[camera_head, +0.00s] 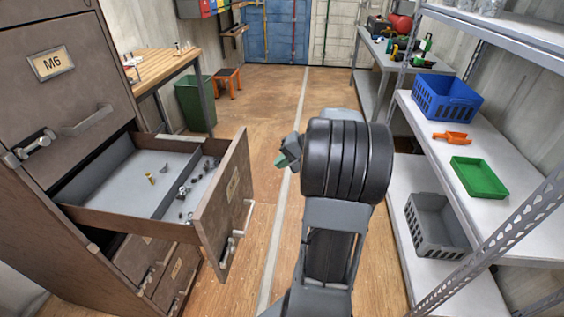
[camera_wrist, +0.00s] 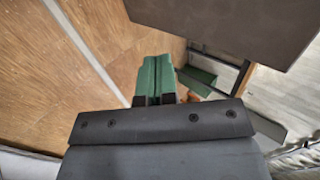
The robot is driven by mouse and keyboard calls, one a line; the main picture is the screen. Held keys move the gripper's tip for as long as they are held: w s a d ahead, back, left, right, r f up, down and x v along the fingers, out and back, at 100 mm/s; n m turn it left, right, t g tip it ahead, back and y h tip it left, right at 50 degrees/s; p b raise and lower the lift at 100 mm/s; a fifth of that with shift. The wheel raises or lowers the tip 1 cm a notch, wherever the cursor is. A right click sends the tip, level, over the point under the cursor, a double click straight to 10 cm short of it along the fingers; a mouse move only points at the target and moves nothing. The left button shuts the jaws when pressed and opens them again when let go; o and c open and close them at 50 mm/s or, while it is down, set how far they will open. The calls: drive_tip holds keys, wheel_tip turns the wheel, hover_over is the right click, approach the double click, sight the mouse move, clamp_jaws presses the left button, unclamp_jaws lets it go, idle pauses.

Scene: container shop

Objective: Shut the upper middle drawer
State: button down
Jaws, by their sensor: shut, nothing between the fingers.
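The open drawer (camera_head: 230,208) is pulled far out of the brown cabinet (camera_head: 60,112), just below the drawer labelled M6 (camera_head: 85,75). Its front panel has a label and a metal handle (camera_head: 236,232). A divider splits its inside, and small metal parts lie in it. My gripper (camera_head: 282,160) is to the right of the drawer front, apart from it, partly hidden by my arm. In the wrist view its green fingertips (camera_wrist: 155,72) are together and empty. A dark panel (camera_wrist: 225,28), seemingly the drawer front, shows at the upper right there.
Lower drawers (camera_head: 172,275) of the cabinet look closed. A green bin (camera_head: 195,104) and a wooden workbench (camera_head: 160,68) stand behind. Shelves (camera_head: 440,135) with a blue crate (camera_head: 446,98) and green tray (camera_head: 478,177) line the right. The floor between is clear.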

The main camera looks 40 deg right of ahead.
sight(248, 173)
drive_tip(key=x, duration=0.2)
drive_tip(key=r+x, duration=0.1)
drive_tip(key=x, duration=0.2)
drive_tip(key=a+x, duration=0.1)
drive_tip(key=x, duration=0.2)
drive_tip(key=shift+w+r+b, duration=0.2)
drive_tip(key=shift+w+b, duration=0.1)
drive_tip(key=shift+b, duration=0.05)
drive_tip(key=shift+w+a, duration=0.45)
drive_tip(key=shift+w, duration=0.1)
drive_tip(key=shift+w, duration=0.1)
